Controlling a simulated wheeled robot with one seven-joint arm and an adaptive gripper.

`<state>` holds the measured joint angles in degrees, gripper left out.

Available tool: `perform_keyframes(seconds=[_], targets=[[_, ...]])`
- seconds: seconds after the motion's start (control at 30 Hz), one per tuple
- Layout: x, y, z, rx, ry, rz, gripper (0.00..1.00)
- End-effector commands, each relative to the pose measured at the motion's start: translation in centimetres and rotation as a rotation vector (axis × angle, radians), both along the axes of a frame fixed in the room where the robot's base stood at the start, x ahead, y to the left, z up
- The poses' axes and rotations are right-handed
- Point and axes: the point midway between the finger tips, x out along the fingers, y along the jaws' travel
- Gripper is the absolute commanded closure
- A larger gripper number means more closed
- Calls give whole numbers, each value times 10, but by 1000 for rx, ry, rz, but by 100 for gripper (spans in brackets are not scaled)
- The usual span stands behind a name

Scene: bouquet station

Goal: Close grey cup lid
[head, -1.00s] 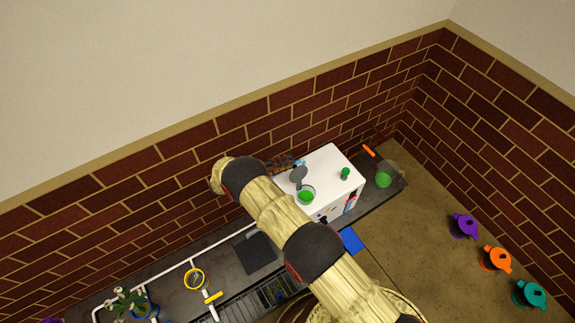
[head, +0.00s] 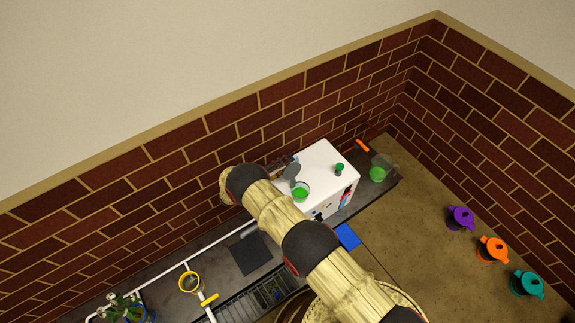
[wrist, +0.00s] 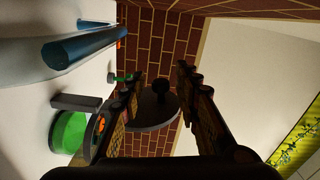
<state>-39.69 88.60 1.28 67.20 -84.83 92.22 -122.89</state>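The grey cup (head: 301,193), clear with green contents, stands on top of a white box. Its round grey lid (head: 291,172) stands open, tilted up on the side toward the wall. In the wrist view the lid (wrist: 152,114) is a dark disc with a round knob (wrist: 160,86), and the cup's green contents (wrist: 70,132) show at lower left. My gripper (wrist: 160,73) is open, one finger on each side of the knob in that view. I cannot tell whether either finger touches it. In the head view my arm hides most of the gripper.
The white box (head: 325,165) also carries a small green-topped item (head: 339,169). A blue tube (wrist: 85,45) is close at upper left in the wrist view. The brick wall (head: 190,140) is close behind the lid. A clear container with green contents (head: 377,174) stands right of the box.

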Motion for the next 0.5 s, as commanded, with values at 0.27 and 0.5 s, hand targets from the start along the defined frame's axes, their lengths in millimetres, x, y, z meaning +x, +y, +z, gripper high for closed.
perform_keyframes(seconds=[0.27,0.5], targets=[[2,-3,0,1,0,0,68],[2,-3,0,1,0,0,79]])
